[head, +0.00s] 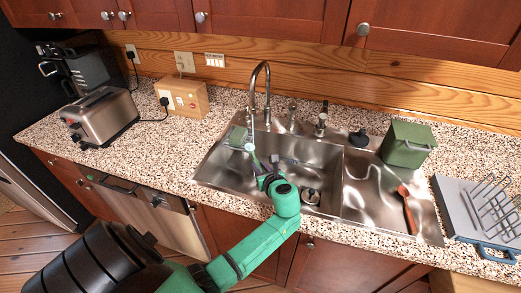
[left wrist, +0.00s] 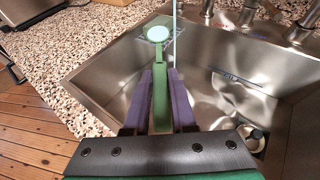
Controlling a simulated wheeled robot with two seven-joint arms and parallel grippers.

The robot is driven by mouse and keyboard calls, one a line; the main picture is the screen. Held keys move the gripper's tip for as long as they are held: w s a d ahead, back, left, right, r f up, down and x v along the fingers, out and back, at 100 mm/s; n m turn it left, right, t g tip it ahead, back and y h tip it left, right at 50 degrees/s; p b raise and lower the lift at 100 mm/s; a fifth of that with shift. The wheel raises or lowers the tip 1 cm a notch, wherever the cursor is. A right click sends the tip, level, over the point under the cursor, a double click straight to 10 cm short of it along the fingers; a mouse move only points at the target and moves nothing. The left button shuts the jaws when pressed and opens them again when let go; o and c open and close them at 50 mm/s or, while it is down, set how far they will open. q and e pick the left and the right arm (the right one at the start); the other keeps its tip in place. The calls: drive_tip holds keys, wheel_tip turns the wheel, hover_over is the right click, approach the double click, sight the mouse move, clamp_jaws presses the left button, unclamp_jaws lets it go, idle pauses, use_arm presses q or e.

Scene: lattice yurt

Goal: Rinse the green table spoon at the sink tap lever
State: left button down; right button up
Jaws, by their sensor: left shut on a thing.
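My left gripper (head: 262,172) is shut on the handle of the green table spoon (left wrist: 158,75), over the left part of the steel sink (head: 318,160). In the left wrist view the handle lies between the purple fingers (left wrist: 158,85), and the pale round bowl points away from me. The arched tap (head: 266,75) stands behind the basin. A thin pale stream runs down from its spout, close to the bowl; in the left wrist view it passes just right of the bowl. I cannot tell whether it touches the spoon. My right gripper is out of view.
A green lidded bin (head: 408,146) and a red-handled brush (head: 407,208) are on the sink's right side. A grey dish rack (head: 485,215) stands farther right. A toaster (head: 98,118) and wooden box (head: 183,100) are at the left.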

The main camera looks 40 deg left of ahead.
use_arm(q)
drive_tip(key=shift+s+d+r+p, duration=0.2)
drive_tip(key=shift+s+r+p, duration=0.1)
drive_tip(key=shift+r+p, duration=0.25)
drive_tip(key=shift+s+d+r+p, duration=0.15)
drive_tip(key=shift+s+r+p, duration=0.1)
drive_tip(key=shift+r+p, duration=0.25)
drive_tip(key=shift+s+d+r+p, duration=0.1)
drive_tip(key=shift+s+d+r, duration=0.2)
drive_tip(key=shift+s, duration=0.2)
drive_tip(key=shift+s+d+r+p, duration=0.15)
drive_tip(key=shift+s+d+r, duration=0.2)
drive_tip(key=shift+s, duration=0.2)
drive_tip(key=shift+s+d+r+p, duration=0.1)
drive_tip(key=shift+s+d+r, duration=0.2)
drive_tip(key=shift+s, duration=0.2)
drive_tip(key=shift+a, duration=0.1)
